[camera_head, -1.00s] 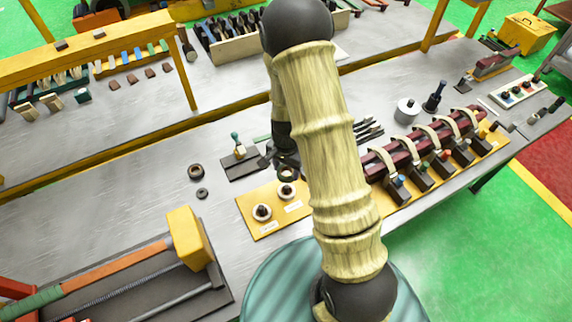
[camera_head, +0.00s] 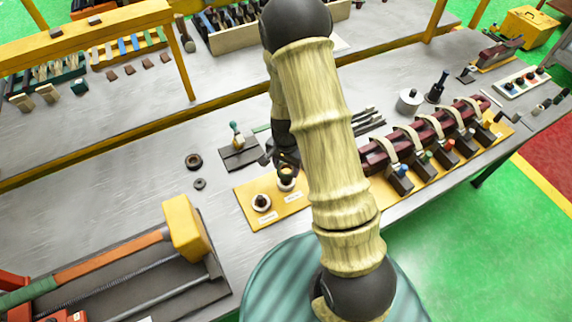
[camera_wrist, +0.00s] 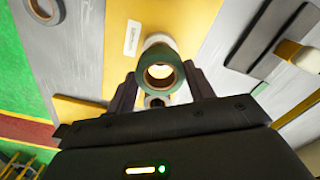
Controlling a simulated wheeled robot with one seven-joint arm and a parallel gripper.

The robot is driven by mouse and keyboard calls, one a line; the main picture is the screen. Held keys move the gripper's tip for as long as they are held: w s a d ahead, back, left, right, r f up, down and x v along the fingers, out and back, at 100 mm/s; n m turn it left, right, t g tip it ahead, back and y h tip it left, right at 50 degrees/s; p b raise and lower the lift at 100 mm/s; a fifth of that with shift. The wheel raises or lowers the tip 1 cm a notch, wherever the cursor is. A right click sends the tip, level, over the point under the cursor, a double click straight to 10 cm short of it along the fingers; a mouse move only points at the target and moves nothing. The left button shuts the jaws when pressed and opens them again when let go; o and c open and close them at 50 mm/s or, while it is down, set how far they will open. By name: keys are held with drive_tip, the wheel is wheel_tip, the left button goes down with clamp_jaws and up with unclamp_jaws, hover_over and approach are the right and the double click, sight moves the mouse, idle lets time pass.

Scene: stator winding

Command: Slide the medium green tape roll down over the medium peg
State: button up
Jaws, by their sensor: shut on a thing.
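My gripper (camera_wrist: 160,82) is shut on a green tape roll (camera_wrist: 160,64), held between its two fingers with the hole facing the wrist camera. A white round part (camera_wrist: 157,40) shows just behind the roll, and a small dark ring-like shape shows below its hole. In the head view my gripper (camera_head: 286,168) is over the right-hand peg (camera_head: 286,184) on the yellow board (camera_head: 247,218), partly covering it. The roll is not clear in that view. I cannot tell whether the roll is around the peg or only above it.
Two dark rings, a larger (camera_head: 194,161) and a smaller (camera_head: 200,184), lie on the grey table. A dark red rack (camera_head: 420,140) stands to the right.

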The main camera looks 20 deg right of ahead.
drive_tip(key=shift+f+b, duration=1.1)
drive_tip(key=shift+f, duration=0.55)
drive_tip(key=o, duration=1.1)
drive_tip(key=shift+c, duration=0.2)
wheel_tip(320, 180, up, 17)
drive_tip(key=b, duration=0.1)
drive_tip(key=shift+r+b, duration=0.2)
drive_tip(key=shift+b, duration=0.2)
drive_tip(key=s+r+n+t, duration=0.1)
drive_tip(key=s+n+t, duration=0.1)
drive_tip(key=s+n, duration=0.7)
drive_tip(key=shift+s+r+n+t, duration=0.3)
drive_tip(key=shift+s, duration=0.85)
